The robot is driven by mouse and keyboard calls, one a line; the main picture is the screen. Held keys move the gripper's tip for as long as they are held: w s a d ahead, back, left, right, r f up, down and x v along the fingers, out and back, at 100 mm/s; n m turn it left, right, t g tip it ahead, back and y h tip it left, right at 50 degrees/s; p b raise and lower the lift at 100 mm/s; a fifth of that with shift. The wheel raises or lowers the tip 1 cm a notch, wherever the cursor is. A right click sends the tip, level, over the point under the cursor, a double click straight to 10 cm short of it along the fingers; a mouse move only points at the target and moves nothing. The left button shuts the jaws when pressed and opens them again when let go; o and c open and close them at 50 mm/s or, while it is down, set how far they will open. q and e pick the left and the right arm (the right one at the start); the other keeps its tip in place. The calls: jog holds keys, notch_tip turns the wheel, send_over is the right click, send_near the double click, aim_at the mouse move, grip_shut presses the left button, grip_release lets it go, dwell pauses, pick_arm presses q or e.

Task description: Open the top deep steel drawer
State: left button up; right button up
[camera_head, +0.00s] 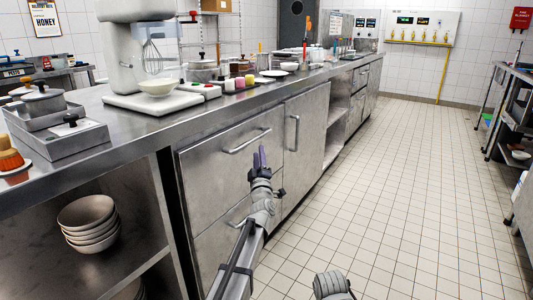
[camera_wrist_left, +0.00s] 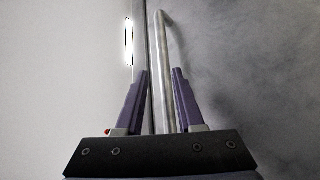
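The top deep steel drawer (camera_head: 205,158) is shut in the front of the steel counter, and its bar handle (camera_head: 245,142) runs along its upper part. My left gripper (camera_head: 260,157) is at the right end of this handle, its purple fingers pointing at the drawer front. In the left wrist view the fingers (camera_wrist_left: 160,72) are open, with the handle bar (camera_wrist_left: 166,40) showing between them. The bar lies closer to the right finger, and a gap shows on the left. I cannot tell how deep the bar sits between them. My right gripper is not seen.
A lower drawer (camera_head: 215,240) is beneath, and a cabinet door (camera_head: 308,125) with an upright handle is to the right. A mixer (camera_head: 130,60), trays and jars stand on the counter. Stacked bowls (camera_head: 88,222) sit on the open shelf at left. The tiled floor (camera_head: 400,190) is clear.

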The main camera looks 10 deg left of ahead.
aim_at(255, 140)
pick_arm(q)
jog(key=shift+n+y, duration=0.4)
jog(key=shift+y, duration=0.3)
jog(key=p+x, duration=0.1)
jog(key=x, duration=0.1)
jog(key=p+x, duration=0.1)
jog(key=x, duration=0.2)
jog(key=p+x, duration=0.1)
jog(key=x, duration=0.2)
jog(key=shift+w+a+f, duration=0.1)
jog(key=shift+w+a, duration=0.1)
jog(key=shift+a, duration=0.2)
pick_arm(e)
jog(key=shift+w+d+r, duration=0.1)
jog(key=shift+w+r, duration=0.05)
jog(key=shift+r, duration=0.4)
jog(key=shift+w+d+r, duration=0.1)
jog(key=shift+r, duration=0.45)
pick_arm(q)
grip_shut()
jog(key=shift+s, duration=0.1)
